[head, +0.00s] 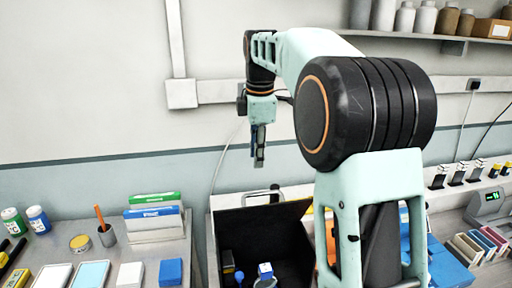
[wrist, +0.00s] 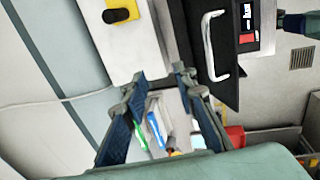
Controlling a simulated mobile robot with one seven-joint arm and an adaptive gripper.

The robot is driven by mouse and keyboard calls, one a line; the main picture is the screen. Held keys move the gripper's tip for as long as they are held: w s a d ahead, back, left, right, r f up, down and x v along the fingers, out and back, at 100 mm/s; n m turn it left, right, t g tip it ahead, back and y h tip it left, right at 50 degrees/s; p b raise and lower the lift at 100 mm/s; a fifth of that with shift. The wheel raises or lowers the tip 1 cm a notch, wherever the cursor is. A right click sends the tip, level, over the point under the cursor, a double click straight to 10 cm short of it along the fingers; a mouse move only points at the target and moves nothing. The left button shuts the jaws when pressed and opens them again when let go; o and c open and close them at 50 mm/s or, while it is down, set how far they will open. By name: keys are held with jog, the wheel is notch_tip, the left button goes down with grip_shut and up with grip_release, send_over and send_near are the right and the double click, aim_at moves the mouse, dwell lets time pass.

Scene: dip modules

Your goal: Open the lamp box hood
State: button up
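The lamp box (head: 262,222) shows in the head view as a dark black body at the lower middle, partly hidden by my arm. A pale metal handle (head: 262,194) stands at its upper edge. In the wrist view a black panel, which looks like the hood (wrist: 228,84), carries a bent silver handle (wrist: 208,45). How far the hood is raised is hard to tell. My gripper (head: 259,162) hangs pointing down above the box, apart from the handle. In the wrist view its fingers (wrist: 159,80) are spread with nothing between them, left of the handle.
Blue and white labware (head: 265,270) shows at the black box. Left on the bench are boxes (head: 154,212), a cup with an orange stick (head: 107,236), bottles (head: 38,220) and trays. A shelf with jars (head: 404,18) is upper right. The space around my gripper is clear.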

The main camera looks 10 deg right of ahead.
jog(key=shift+w+r, duration=0.65)
notch_tip(320, 180, up, 12)
jog(key=s, duration=0.2)
dwell(0.6)
jog(key=shift+f, duration=0.15)
